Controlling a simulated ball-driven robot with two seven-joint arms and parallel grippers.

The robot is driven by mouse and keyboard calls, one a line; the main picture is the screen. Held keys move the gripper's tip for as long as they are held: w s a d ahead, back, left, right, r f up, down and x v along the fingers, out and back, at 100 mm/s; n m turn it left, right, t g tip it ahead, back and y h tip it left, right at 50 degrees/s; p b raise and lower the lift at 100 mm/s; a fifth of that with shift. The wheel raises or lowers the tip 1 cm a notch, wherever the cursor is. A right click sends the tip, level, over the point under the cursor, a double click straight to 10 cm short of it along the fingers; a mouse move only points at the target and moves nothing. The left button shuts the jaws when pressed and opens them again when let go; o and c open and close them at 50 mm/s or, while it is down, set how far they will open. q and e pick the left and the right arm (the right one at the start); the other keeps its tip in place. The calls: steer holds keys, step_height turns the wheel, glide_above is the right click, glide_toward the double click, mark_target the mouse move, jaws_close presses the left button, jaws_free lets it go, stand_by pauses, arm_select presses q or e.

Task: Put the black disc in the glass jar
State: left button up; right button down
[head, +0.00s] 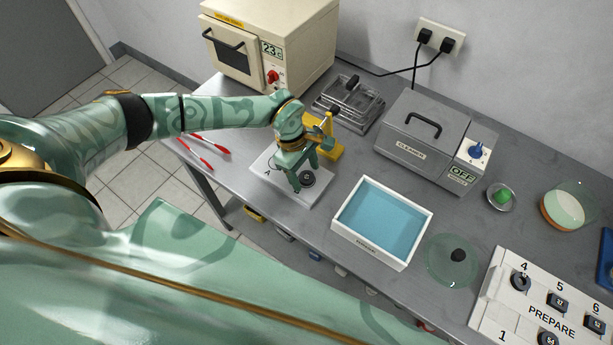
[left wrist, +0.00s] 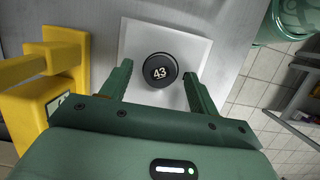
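The black disc (head: 307,179), marked 43 in the left wrist view (left wrist: 160,71), lies on a white plate (head: 266,172) labelled A. My left gripper (head: 305,172) is open over the plate. In the left wrist view its fingertips (left wrist: 158,69) are on either side of the disc, with gaps between; I cannot tell how far above the plate they are. A round glass vessel (head: 586,192) with a pale inside stands at the far right, apparently the glass jar, uncovered. A clear round lid (head: 440,271) with a black knob lies nearer. My right gripper is out of view.
A yellow stand (head: 328,146) is close beside the plate and my left gripper. A white tray (head: 341,230) with a blue inside, a grey cleaner box (head: 418,141) and a small dish (head: 501,198) with a green piece lie between plate and vessel. A numbered panel (head: 535,305) is front right.

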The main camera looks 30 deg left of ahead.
arm_select(q)
steer(key=c, duration=1.1)
steer(key=shift+r, duration=0.1)
